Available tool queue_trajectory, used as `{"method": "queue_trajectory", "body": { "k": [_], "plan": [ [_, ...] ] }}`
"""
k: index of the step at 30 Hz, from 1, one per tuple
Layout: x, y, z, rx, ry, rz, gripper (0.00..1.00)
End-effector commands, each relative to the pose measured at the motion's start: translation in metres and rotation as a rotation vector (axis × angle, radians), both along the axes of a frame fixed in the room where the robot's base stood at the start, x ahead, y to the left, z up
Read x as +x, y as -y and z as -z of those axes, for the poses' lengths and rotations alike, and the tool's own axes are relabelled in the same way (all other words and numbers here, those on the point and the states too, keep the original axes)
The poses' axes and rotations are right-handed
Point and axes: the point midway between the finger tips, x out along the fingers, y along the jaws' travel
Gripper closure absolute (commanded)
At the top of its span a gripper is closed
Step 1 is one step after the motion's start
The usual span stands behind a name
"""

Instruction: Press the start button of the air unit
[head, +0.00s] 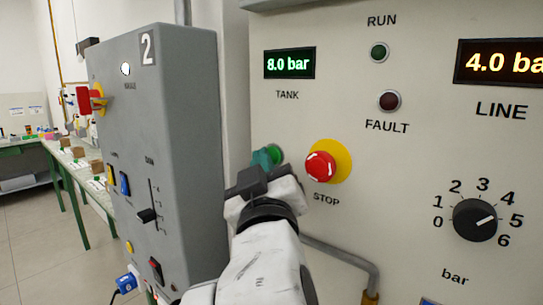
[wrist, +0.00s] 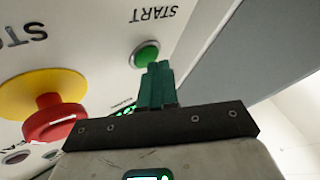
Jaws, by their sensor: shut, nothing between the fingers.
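The air unit (head: 300,120) is a pale panel filling the right of the head view. Its round green start button (wrist: 146,54) has a metal rim and sits by the word START in the wrist view. In the head view the button (head: 278,152) is mostly hidden behind my gripper. My gripper (wrist: 157,66) has teal fingers shut together, with nothing held. The fingertips overlap the button's lower edge in the wrist view; I cannot tell whether they touch it. In the head view my gripper (head: 264,157) is at the panel, left of the stop button.
A red stop button (head: 320,166) on a yellow disc is close to the right of my gripper. A grey box (head: 185,140) marked 2 stands at left. A black dial (head: 475,220) and the RUN (head: 379,52) and FAULT (head: 389,101) lamps, both dim, are on the panel.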

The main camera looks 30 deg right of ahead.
Motion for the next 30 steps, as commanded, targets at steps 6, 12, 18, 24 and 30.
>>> {"method": "queue_trajectory", "body": {
  "k": [6, 12, 18, 24, 30],
  "plan": [
    [0.0008, 0.0027, 0.0001, 0.000, -0.001, 0.002, 1.00],
    [0.0014, 0.0049, 0.0001, 0.000, -0.001, 0.002, 1.00],
    [0.0016, 0.0055, 0.0002, 0.000, -0.001, 0.002, 1.00],
    [0.0013, 0.0042, 0.0004, 0.000, -0.001, 0.002, 1.00],
    [-0.0011, -0.0041, 0.0006, -0.001, 0.000, -0.001, 1.00]
  ]
}}
